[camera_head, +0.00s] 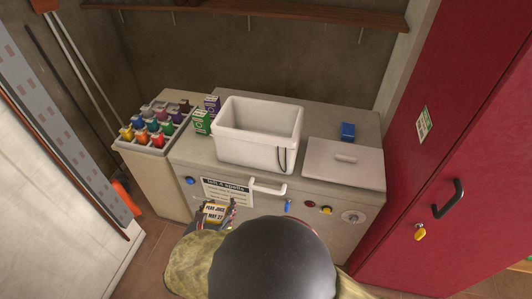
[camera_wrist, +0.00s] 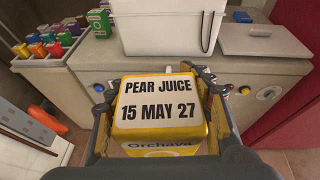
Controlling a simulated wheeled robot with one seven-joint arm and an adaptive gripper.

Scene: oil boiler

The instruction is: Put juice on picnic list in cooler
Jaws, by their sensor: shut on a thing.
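My gripper (camera_head: 218,216) is shut on a yellow pear juice carton (camera_wrist: 160,138). The carton's pale top reads "PEAR JUICE 15 MAY 27" and faces the wrist camera; the carton (camera_head: 214,212) also shows in the head view. My gripper (camera_wrist: 154,84) holds it in front of the cabinet, below the cooler. The white cooler (camera_head: 250,150) stands open on the cabinet top, and its visible inside looks empty. Its wall (camera_wrist: 165,35) shows at the top of the wrist view. A paper sheet (camera_head: 227,191) hangs on the cabinet front; its smaller text is unreadable.
A green carton (camera_head: 202,122) and a purple carton (camera_head: 212,105) stand left of the cooler. A grey lid (camera_head: 343,168) and a blue object (camera_head: 347,131) lie right of it. A red locker (camera_head: 450,120) bounds the right.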

